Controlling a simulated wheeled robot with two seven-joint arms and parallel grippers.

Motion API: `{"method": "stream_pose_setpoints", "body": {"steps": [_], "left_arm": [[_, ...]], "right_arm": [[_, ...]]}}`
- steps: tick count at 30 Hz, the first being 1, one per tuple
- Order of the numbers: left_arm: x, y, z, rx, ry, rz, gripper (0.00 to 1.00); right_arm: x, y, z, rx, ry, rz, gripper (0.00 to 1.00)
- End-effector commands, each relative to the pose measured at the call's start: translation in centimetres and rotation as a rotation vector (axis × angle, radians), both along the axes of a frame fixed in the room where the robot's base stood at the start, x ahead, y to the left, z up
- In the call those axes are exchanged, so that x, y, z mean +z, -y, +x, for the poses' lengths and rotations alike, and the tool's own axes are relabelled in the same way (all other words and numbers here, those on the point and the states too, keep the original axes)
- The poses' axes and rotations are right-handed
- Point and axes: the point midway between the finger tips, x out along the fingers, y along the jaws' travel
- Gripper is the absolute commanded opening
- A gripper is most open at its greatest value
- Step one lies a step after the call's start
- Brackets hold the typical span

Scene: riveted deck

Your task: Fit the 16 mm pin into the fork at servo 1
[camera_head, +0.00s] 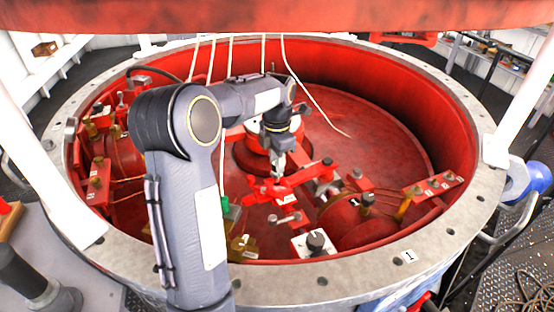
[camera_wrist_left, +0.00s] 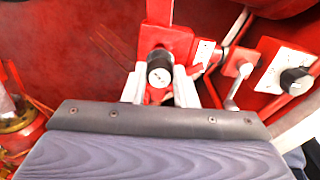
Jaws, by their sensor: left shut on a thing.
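My left gripper (camera_head: 279,175) reaches down into the red well, over a red linkage (camera_head: 268,192) near the middle. In the left wrist view the two pale fingers (camera_wrist_left: 160,90) are closed around a short dark pin with a light round end face (camera_wrist_left: 160,72), which I take for the 16 mm pin. It lies against a red bar (camera_wrist_left: 166,38); whether it sits in a hole there I cannot tell. A red drum (camera_head: 345,222) marked 1 lies right of the gripper, probably servo 1. Its fork cannot be made out clearly. My right gripper is not in view.
The grey bolted rim (camera_head: 457,100) rings the well. A white plate with a black knob (camera_head: 315,242) stands near the front wall; it also shows in the left wrist view (camera_wrist_left: 292,76). A red block with several pegs (camera_head: 432,185) is at right. The back right floor (camera_head: 375,140) is mostly clear.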

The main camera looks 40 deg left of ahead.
Motion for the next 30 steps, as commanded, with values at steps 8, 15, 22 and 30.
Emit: {"method": "stream_pose_setpoints", "body": {"steps": [8, 15, 22, 30], "left_arm": [[-0.4, 0.0, 0.0, 0.000, 0.000, 0.000, 0.01], [-0.8, 0.0, 0.0, 0.000, 0.000, 0.000, 0.01], [-1.3, 0.0, 0.0, -0.001, 0.000, 0.000, 0.01], [-1.9, 0.0, 0.0, -0.001, 0.000, 0.000, 0.01]], "right_arm": [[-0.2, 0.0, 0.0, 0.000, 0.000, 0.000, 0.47], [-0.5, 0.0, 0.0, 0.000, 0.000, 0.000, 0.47], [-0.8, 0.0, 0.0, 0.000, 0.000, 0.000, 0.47], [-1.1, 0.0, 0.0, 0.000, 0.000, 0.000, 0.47]]}}
